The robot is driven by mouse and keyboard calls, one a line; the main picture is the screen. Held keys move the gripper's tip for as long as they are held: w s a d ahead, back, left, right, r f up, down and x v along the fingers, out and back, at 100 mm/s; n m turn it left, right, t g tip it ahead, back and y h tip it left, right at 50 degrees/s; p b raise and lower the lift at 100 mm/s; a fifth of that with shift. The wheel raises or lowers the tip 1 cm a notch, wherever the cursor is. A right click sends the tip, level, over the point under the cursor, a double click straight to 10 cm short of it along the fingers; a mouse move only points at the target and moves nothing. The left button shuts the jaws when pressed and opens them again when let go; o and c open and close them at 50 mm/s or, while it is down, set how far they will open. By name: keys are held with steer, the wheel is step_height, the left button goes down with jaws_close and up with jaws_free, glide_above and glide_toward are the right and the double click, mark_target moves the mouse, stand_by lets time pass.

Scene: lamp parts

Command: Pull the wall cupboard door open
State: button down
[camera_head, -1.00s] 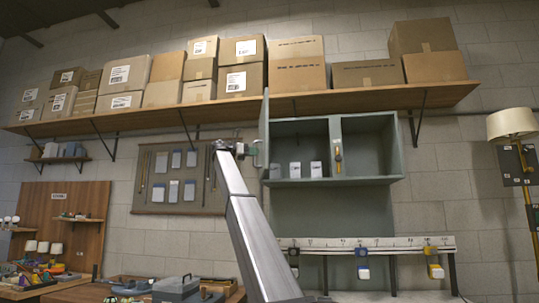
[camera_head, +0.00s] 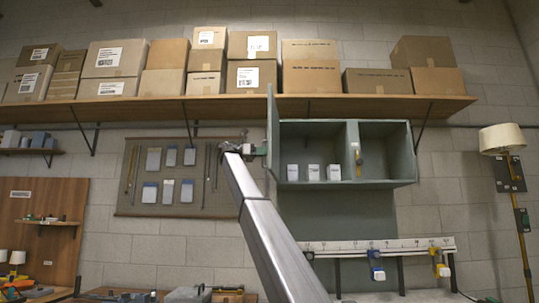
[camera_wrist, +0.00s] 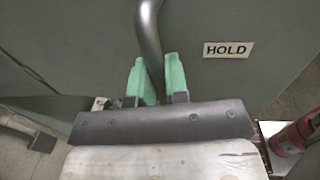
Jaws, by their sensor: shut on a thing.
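The grey-green wall cupboard (camera_head: 400,155) hangs under the long shelf. Its door (camera_head: 272,120) stands open at the left side, seen nearly edge-on in the head view. My gripper (camera_head: 261,149) is at the door's lower left side. In the wrist view my gripper (camera_wrist: 157,78) has its green fingers shut on the curved grey metal handle (camera_wrist: 148,25). The door face (camera_wrist: 90,40) fills the background there, with a "HOLD" label (camera_wrist: 228,49) right of the handle. The cupboard's inside shows several white boxes (camera_head: 313,172) and a yellow-handled tool (camera_head: 358,158) on the divider.
Cardboard boxes (camera_head: 310,66) line the wooden shelf (camera_head: 230,108) above. A pegboard (camera_head: 135,190) with tools hangs left of the gripper. Below the cupboard is a white rail (camera_head: 340,247) with hanging items. A floor lamp (camera_head: 505,138) stands at the right.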

steer(key=shift+w, duration=0.1)
stand_by(0.4)
steer(key=c, duration=1.1)
jaws_free()
steer(key=shift+c, duration=0.2)
steer(key=shift+a, duration=0.15)
steer(key=s+a, duration=0.1)
steer(key=a, duration=0.9)
steer(key=shift+a, duration=0.3)
steer(key=shift+s, duration=0.1)
